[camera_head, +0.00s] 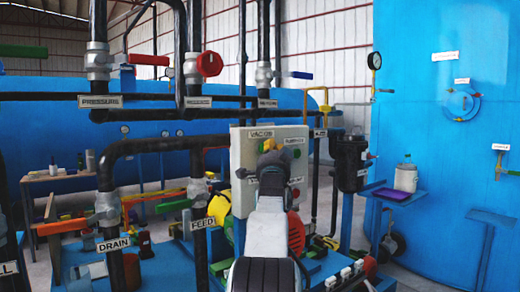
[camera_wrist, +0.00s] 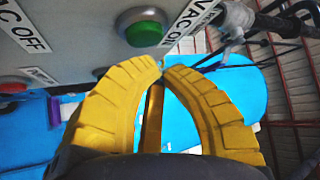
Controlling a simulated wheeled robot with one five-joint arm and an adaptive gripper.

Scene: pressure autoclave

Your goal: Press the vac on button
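The green vac on button (camera_wrist: 145,32) sits in a grey metal ring on the grey panel in the wrist view. The VAC ON label (camera_wrist: 190,20) is right beside it. My gripper (camera_wrist: 163,67) has yellow ribbed fingers whose tips come together with nothing held between them. The tips appear just below the green button in the picture; I see no contact, and the exact gap is unclear. In the head view, my arm reaches up in front of the grey control box (camera_head: 241,150) and hides its middle, including most buttons.
A VAC OFF label (camera_wrist: 22,25) and a red button (camera_wrist: 12,85) are on the same panel. In the head view, pipes with a red-handled valve (camera_head: 209,64) stand left of the box. A black canister (camera_head: 349,160) is close on its right.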

